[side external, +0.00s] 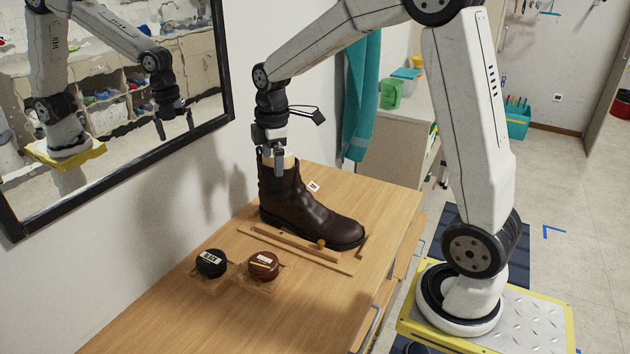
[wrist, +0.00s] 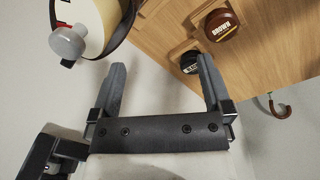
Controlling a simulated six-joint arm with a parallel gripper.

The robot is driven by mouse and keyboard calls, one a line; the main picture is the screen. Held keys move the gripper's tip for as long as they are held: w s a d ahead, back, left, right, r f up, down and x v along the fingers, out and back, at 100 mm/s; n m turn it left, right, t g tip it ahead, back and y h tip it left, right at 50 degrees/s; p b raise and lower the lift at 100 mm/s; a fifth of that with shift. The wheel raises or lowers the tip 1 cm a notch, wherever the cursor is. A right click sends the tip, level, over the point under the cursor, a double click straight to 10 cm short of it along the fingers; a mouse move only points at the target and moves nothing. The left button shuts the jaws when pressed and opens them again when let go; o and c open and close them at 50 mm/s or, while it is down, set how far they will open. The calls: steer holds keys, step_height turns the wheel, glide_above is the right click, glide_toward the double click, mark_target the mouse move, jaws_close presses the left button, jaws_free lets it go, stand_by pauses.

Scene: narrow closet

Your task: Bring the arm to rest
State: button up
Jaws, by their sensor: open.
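My gripper (side external: 277,160) is pointed down at the top opening of a dark brown boot (side external: 300,205) in the side external view. The boot stands upright in a wooden holder (side external: 290,245) on the wooden counter. In the wrist view my gripper (wrist: 165,85) shows two fingers spread apart with nothing between them. Whether a finger touches the boot is unclear.
A black tin (side external: 211,263) and a brown tin (side external: 263,265) sit in wooden recesses on the counter (side external: 170,310). A framed mirror (side external: 222,60) hangs on the wall close to my arm. A teal cloth (side external: 360,100) hangs behind. The counter's front left is clear.

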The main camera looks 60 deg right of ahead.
steer(key=s+a+f+m, duration=0.4)
steer(key=s+a+m, duration=0.1)
steer(key=s, duration=0.2)
steer(key=s+a+f+m+t, duration=0.1)
steer(key=s+a+f+m, duration=0.4)
steer(key=s, duration=0.2)
steer(key=shift+a+m+t, duration=0.2)
steer(key=shift+m+t, duration=0.1)
stand_by(0.7)
steer(key=w+d+r+m, duration=0.2)
steer(key=w+d+r, duration=0.3)
steer(key=w+d+r+m+g, duration=0.1)
steer(key=w+d+r+m, duration=0.1)
steer(key=w+d+r, duration=0.4)
steer(key=w+d+r+m+g, duration=0.1)
steer(key=w+d+r, duration=0.4)
steer(key=w, duration=0.1)
steer(key=shift+w+d+r+m, duration=0.15)
steer(key=shift+d+r+m, duration=0.15)
steer(key=shift+r+m, duration=0.1)
steer(key=shift+w+d+r+g, duration=0.1)
steer(key=shift+d+r+g, duration=0.2)
steer(key=shift+d+r, duration=0.15)
